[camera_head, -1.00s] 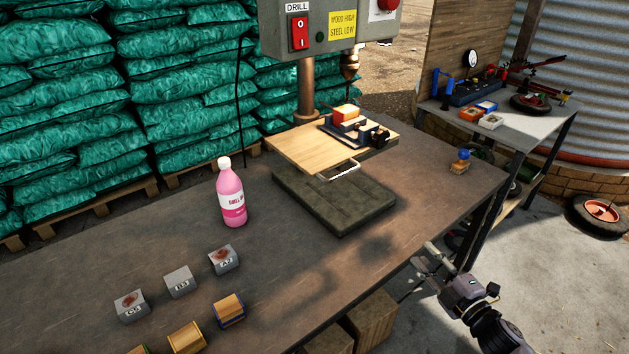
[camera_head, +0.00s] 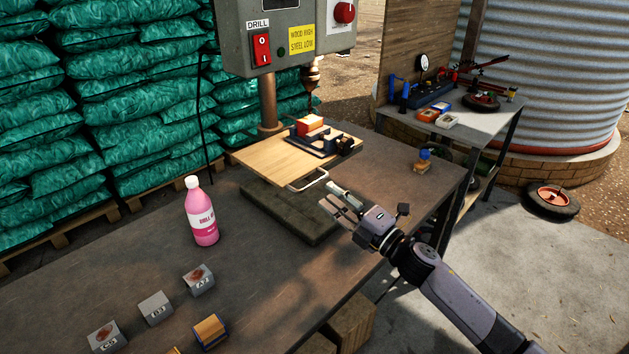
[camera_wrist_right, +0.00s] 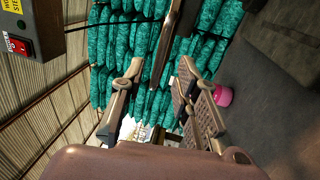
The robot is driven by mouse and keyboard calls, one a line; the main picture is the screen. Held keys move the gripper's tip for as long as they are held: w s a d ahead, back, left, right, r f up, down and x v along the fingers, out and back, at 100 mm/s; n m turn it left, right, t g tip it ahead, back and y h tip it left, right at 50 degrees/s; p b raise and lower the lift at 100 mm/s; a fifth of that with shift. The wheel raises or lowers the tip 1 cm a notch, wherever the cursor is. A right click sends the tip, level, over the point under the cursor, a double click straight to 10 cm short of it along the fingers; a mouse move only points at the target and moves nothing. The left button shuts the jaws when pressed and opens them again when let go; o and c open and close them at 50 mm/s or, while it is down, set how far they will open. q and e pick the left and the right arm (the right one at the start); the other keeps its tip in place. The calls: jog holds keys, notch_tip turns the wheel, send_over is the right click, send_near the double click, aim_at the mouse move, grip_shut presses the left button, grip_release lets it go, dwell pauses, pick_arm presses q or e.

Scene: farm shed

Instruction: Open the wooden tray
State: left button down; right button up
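My left gripper is not in view.
The drill press (camera_head: 270,40) stands over the tray, above a dark base block (camera_head: 290,218). A pink bottle (camera_head: 203,215) stands to the left. Small metal blocks (camera_head: 155,308) lie at the front left.

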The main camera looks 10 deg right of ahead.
aim_at(315, 181)
jog(key=x, duration=0.6)
jog(key=shift+w+a, duration=0.1)
jog(key=shift+w, duration=0.05)
grip_shut()
dwell(0.7)
